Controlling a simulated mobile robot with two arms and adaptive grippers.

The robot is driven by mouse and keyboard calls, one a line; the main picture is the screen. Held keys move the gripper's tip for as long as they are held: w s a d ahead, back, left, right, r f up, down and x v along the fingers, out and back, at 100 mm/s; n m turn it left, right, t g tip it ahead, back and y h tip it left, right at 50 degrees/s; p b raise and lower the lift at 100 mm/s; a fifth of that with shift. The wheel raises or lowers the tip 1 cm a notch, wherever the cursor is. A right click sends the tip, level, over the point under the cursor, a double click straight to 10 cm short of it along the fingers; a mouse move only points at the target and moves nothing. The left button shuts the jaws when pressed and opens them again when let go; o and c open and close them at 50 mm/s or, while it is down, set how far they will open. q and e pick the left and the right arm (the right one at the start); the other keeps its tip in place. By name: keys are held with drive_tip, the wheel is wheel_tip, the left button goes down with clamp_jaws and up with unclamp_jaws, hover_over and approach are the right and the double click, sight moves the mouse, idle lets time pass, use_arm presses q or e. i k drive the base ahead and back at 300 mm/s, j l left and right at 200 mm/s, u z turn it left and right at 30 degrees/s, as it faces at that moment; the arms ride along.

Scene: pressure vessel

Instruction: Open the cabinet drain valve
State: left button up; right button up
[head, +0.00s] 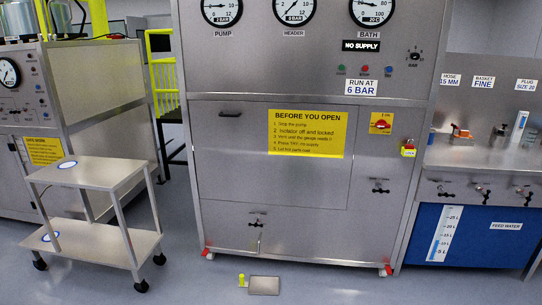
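The steel cabinet (320,215) stands in the middle of the head view. A small valve with a dark handle (257,222) sits low on its front, with a thin pipe (259,242) hanging below it. A second dark-handled valve (379,187) sits higher at the right of the front. No readable label tells which is the drain valve. The handle positions are too small to judge. Neither of my grippers is in view.
A steel trolley (98,172) stands to the left. A grey plate (264,285) and a small yellow item (241,280) are on the floor before the cabinet. A red-and-yellow lock (408,148) hangs at its right edge. A blue feed water tank (470,238) is at right.

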sight(250, 225)
drive_tip(key=i, duration=2)
